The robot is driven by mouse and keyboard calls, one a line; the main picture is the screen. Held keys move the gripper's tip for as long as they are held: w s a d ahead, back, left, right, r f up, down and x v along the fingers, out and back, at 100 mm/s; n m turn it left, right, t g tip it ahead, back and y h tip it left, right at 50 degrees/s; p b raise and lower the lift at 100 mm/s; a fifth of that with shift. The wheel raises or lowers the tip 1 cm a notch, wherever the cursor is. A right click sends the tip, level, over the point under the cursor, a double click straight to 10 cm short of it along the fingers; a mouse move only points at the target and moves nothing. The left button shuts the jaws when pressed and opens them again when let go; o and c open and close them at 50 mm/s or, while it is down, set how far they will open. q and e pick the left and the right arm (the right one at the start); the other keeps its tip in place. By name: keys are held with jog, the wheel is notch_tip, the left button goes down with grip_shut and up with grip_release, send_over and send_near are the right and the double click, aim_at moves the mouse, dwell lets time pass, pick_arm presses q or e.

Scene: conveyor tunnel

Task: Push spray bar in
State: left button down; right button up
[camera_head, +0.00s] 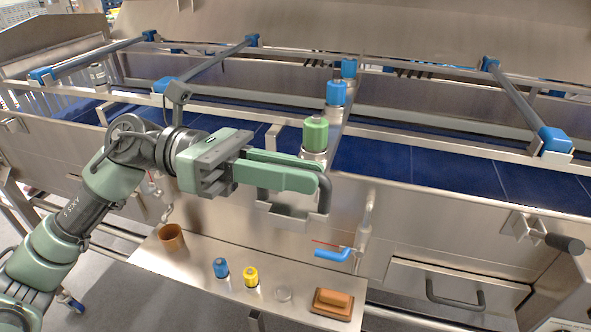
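The spray bar (339,135) lies across the blue belt, with a green-capped nozzle (316,134) nearest me and blue-capped nozzles (336,94) behind it. A dark U-shaped handle (325,194) on a metal bracket (290,217) stands at its near end, outside the tunnel's front wall. My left gripper (290,170) is at this handle, one green finger on each side of the grip, and looks shut on it. The fingers hide most of the grip and part of the bar's front end. My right gripper is not in view.
A shelf (205,262) below holds a brown cup (171,237), a blue cap (221,267), a yellow cap (251,276), a clear disc and an orange-brown brush (332,303). A drawer handle (455,296) juts out at right.

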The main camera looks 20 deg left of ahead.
aim_at(306, 153)
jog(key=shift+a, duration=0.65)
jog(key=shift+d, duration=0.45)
pick_arm(q)
jog(key=shift+w, duration=0.1)
jog(key=w, duration=0.4)
jog(key=shift+w+d, duration=0.1)
jog(key=shift+w, duration=0.25)
jog(key=c, duration=1.4)
grip_release()
jog(key=shift+s, duration=0.2)
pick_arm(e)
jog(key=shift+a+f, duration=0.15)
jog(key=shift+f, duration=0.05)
pick_arm(q)
jog(key=shift+w+a+f+b, duration=0.1)
jog(key=shift+a+b, duration=0.35)
jog(key=shift+b, duration=0.15)
jog(key=a+b, duration=0.3)
jog(key=a, duration=0.4)
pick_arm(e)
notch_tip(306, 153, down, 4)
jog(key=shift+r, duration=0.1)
